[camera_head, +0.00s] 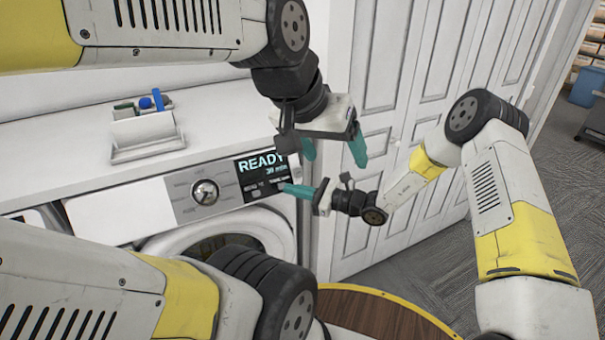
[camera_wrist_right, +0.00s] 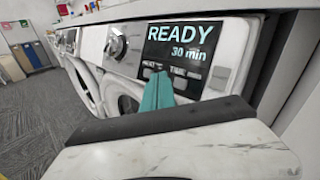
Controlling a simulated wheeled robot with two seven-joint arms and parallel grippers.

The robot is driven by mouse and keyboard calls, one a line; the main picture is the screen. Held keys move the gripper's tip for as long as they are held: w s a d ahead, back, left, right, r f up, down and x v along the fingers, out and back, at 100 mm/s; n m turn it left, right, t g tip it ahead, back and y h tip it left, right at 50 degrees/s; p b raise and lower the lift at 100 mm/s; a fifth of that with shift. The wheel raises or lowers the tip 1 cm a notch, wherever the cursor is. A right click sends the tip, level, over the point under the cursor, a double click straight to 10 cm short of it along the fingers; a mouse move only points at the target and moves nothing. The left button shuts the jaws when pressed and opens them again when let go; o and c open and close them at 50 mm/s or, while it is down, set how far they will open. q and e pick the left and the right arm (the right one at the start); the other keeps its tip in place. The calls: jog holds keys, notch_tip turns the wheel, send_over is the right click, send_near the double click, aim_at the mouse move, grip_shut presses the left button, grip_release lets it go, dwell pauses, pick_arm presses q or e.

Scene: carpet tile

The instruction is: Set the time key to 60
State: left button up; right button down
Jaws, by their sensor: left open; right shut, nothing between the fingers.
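The washer's black display panel (camera_head: 266,175) reads READY with 30 min below it; the same panel shows in the right wrist view (camera_wrist_right: 185,45). The time key (camera_wrist_right: 178,71) appears to be the right one of two small labelled keys under the readout; its label is hard to read. My right gripper (camera_head: 282,187) is shut and empty, its teal fingertips at the panel's lower edge close to that key. In the right wrist view its fingertips (camera_wrist_right: 157,80) partly cover the key area; I cannot tell whether they touch. My left gripper (camera_head: 334,152) is open and empty, right of the panel.
A round silver knob (camera_head: 205,192) sits left of the panel, above the round washer door (camera_head: 225,243). A white holder (camera_head: 145,135) with a blue item stands on the white counter. White panelled doors (camera_head: 400,110) stand to the right, and a round wooden surface (camera_head: 375,310) lies below.

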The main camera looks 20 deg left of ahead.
jog(key=shift+w+a+f, duration=0.55)
jog(key=shift+w+a, duration=0.15)
jog(key=shift+a, duration=0.1)
jog(key=shift+a, duration=0.1)
dwell(1.5)
jog(key=shift+w+a+f, duration=0.2)
jog(key=shift+w+a+f, duration=0.15)
jog(key=shift+w+a, duration=0.05)
jog(key=shift+a, duration=0.05)
dwell(0.7)
dwell(0.4)
jog(key=shift+s+d+r, duration=0.35)
jog(key=shift+s+d, duration=0.1)
jog(key=shift+d, duration=0.1)
jog(key=s+d+r, duration=0.2)
jog(key=d, duration=0.1)
jog(key=shift+s+d+r, duration=0.15)
jog(key=shift+s+d, duration=0.05)
jog(key=shift+s, duration=0.2)
